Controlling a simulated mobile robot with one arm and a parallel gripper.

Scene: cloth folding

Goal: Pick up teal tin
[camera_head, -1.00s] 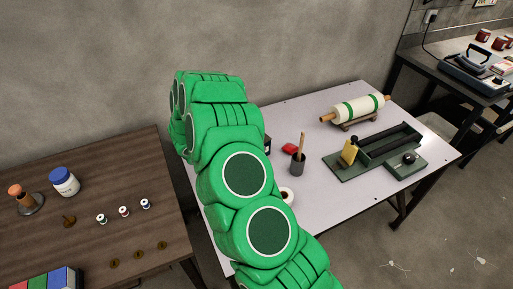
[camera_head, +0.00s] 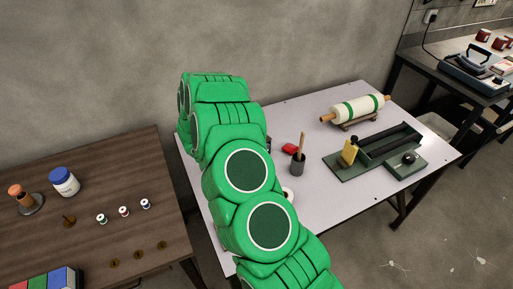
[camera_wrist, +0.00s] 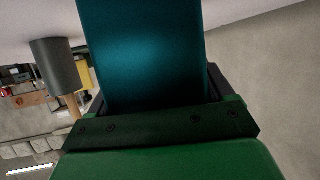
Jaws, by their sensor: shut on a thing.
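The teal tin (camera_wrist: 148,55) fills the middle of the wrist view, close to the camera and running out of the top of the frame. My gripper (camera_wrist: 155,100) is shut on it, with dark jaws at both sides of the tin. In the head view my green arm hides the gripper and the tin, so I cannot tell from there how high the tin is held.
A brown table (camera_head: 105,180) with small items stands left.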

